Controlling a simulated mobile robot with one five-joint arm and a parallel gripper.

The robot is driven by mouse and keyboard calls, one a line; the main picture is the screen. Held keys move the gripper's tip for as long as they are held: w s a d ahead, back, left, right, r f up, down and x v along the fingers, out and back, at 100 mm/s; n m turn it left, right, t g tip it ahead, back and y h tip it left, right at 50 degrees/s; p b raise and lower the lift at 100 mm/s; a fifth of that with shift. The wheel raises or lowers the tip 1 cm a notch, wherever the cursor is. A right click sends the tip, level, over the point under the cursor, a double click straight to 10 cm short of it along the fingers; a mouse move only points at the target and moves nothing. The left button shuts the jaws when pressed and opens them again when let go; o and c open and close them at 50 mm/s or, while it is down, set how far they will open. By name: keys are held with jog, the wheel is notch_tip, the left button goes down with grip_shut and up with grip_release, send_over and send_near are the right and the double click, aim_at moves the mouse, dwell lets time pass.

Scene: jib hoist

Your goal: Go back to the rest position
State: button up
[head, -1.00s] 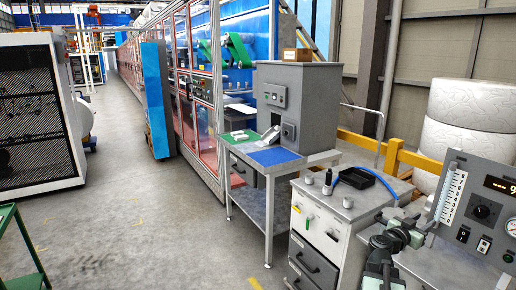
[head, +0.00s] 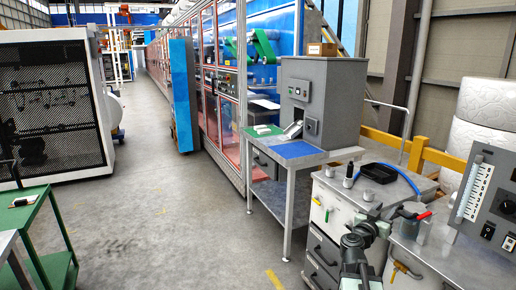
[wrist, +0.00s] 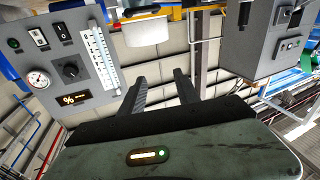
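My gripper (wrist: 158,75) shows in the wrist view with its two dark fingers apart and nothing between them. In the head view my arm stands at the lower right, in front of the grey-topped drawer cabinet (head: 332,222) and the bench with the control panel. The gripper's fingers are too small to make out there. The grey control panel (head: 488,203) with a scale and a knob is right of my arm; it also shows in the wrist view (wrist: 65,55), at the upper left. No rest position is marked in view.
A black tray (head: 381,173) and small bottles stand on the cabinet. A red-handled item (head: 424,215) lies beside my arm. A steel table (head: 286,187) with a grey machine box (head: 335,90) stands behind. A green cart (head: 42,232) is at lower left. The middle floor is clear.

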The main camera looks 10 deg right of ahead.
jog(key=w+a+f+n+t+y+b, duration=0.2)
jog(key=w+a+n+t+y, duration=0.4)
jog(key=a, duration=0.7)
jog(key=w+a+f+n+t+y+b, duration=0.15)
jog(key=w+a+n+y, duration=0.25)
jog(key=w+a, duration=0.55)
jog(key=s+a+f+n+g+y, duration=0.1)
jog(key=a+f+n+y, duration=0.15)
jog(key=a, duration=0.55)
jog(key=s+a+f+n+g+y, duration=0.15)
jog(key=a+f+y, duration=0.25)
jog(key=a, duration=0.4)
jog(key=s+a+f+n+g+y+b, duration=0.2)
jog(key=s+a+f+n+g+y, duration=0.15)
jog(key=a+f, duration=0.6)
jog(key=s+d+f+m+g+h, duration=0.3)
jog(key=s+f+g, duration=0.5)
jog(key=s+f, duration=0.25)
jog(key=s+d+f+m+g+h, duration=0.1)
jog(key=s+d+m+g, duration=0.3)
jog(key=s, duration=0.5)
notch_tip(320, 180, up, 14)
jog(key=p, duration=1.4)
jog(key=shift+a, duration=0.2)
